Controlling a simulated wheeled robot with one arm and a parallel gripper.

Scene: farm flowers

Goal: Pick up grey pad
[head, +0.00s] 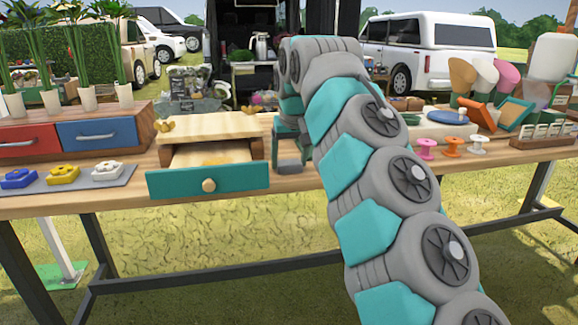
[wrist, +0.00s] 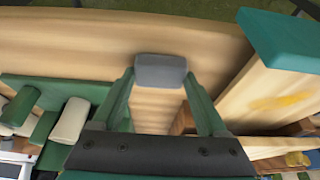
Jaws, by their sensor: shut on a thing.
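The grey pad (wrist: 160,70) is a small rounded block between the fingertips of my gripper (wrist: 160,78) in the wrist view. The fingers are shut on it, with wood tabletop behind and below it. In the head view my gripper (head: 290,150) points down at the table, just right of the open drawer, and the grey pad (head: 289,168) shows at its tips. I cannot tell whether the pad still touches the table.
A wooden box has its teal-fronted drawer (head: 240,178) pulled open, close beside my gripper. A grey mat (head: 127,176) with blue, yellow and white pieces lies to the left. Pink, orange and white spools (head: 452,147) stand to the right. The table's front edge is near.

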